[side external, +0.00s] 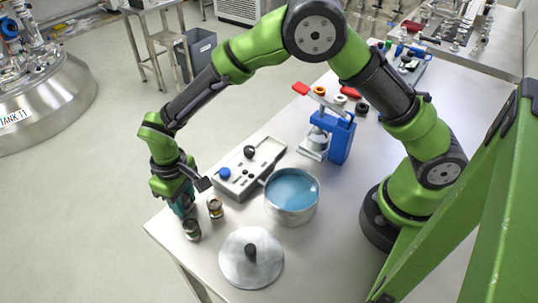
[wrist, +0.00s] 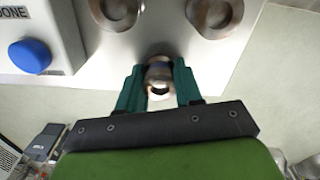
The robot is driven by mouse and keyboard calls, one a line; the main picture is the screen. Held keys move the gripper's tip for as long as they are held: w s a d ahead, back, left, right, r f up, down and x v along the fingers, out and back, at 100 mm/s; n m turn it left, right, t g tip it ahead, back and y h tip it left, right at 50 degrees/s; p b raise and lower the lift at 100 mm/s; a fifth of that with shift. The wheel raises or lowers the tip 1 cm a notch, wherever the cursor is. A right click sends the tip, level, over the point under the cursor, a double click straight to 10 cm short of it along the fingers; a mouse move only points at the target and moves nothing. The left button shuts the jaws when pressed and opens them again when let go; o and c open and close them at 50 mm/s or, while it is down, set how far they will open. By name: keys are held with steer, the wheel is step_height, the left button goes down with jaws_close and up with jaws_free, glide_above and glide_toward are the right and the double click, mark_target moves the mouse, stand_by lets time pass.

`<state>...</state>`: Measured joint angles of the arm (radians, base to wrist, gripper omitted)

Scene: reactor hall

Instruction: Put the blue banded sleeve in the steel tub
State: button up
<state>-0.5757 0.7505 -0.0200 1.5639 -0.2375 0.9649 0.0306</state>
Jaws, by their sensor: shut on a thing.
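My gripper (side external: 182,208) is low over the table's left corner. In the wrist view its teal fingers (wrist: 160,88) are closed on a small round sleeve (wrist: 158,72) with a dark bluish band, between the fingertips. This sleeve is hidden behind the fingers in the side view. Two other metallic sleeves stand beside the gripper: one (side external: 215,207) nearer the box and one (side external: 191,230) nearer the table edge. Both show at the top of the wrist view, left (wrist: 118,10) and right (wrist: 213,14). The steel tub (side external: 291,216), open with a light blue inside, stands to the right.
A round lid (side external: 238,272) with a black knob lies in front of the tub. A grey control box (side external: 262,160) with a blue button stands behind the sleeves. A blue press (side external: 341,140) with a red handle stands behind the tub. The table edge is close to my gripper.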

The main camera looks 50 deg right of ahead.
steer(key=s+d+r, duration=0.2)
steer(key=d+r, duration=0.2)
steer(key=r, duration=1.1)
steer(key=m, duration=0.4)
glide_above(291, 203)
step_height(291, 203, down, 4)
steer(key=shift+m, duration=0.3)
step_height(291, 203, down, 5)
steer(key=shift+f, duration=2.6)
steer(key=shift+f, duration=0.1)
steer(key=o, duration=1.1)
